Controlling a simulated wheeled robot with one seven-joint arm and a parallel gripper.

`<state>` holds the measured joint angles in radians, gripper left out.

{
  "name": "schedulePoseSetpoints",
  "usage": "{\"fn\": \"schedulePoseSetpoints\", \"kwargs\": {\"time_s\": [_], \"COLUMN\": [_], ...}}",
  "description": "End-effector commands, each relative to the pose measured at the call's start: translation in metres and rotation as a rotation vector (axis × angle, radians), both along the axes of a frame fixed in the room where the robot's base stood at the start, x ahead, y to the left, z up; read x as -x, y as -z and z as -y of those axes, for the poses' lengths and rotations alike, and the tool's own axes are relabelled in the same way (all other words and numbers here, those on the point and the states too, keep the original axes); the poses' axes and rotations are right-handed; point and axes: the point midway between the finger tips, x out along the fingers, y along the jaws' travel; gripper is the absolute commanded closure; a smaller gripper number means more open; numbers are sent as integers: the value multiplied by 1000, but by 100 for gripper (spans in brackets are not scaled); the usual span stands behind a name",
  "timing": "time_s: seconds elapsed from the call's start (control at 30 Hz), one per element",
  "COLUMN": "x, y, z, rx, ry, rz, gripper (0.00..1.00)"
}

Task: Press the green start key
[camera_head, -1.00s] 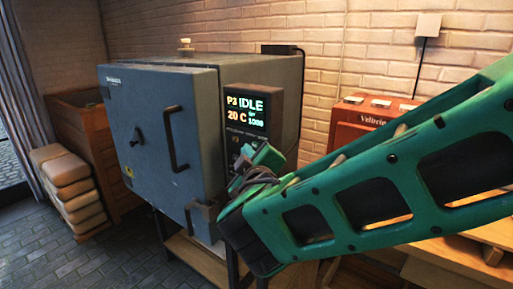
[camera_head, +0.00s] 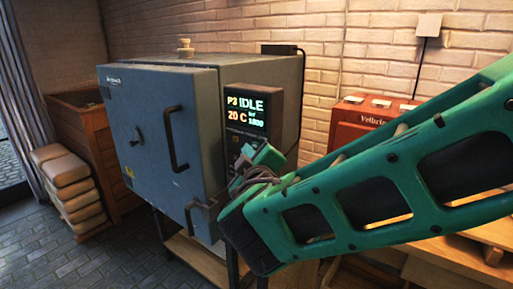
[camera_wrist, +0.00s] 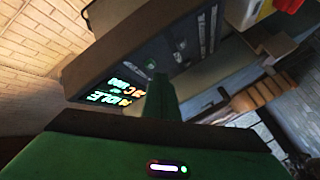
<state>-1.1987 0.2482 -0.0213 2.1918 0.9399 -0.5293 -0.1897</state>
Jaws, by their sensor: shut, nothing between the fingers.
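The grey-blue kiln (camera_head: 160,130) stands with its door closed. Its control panel (camera_head: 240,140) is on the right of its front, and the lit display (camera_head: 246,112) reads P3 IDLE and 20 C. The panel (camera_wrist: 120,50) also shows tilted in the wrist view, with several small keys or switches (camera_wrist: 180,45) beyond the display. In the head view my gripper (camera_head: 250,158) overlaps the lower panel. I cannot tell whether it touches.
The kiln door has a dark bar handle (camera_head: 175,140) and a lower latch (camera_head: 200,212). A red-brown box (camera_head: 362,122) stands to the right by the brick wall. Stacked pale bags (camera_head: 68,185) and a wooden bin (camera_head: 95,130) are at the left.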

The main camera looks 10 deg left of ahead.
Motion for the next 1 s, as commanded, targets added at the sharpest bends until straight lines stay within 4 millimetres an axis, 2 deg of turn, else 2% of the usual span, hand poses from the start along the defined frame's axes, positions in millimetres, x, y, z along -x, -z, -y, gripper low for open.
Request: {"fn": "schedulePoseSetpoints", "kwargs": {"time_s": [1.0], "x": [-10], "y": [-1], "z": [4], "rx": [-1], "ry": [0], "rz": [0], "gripper": [100]}}
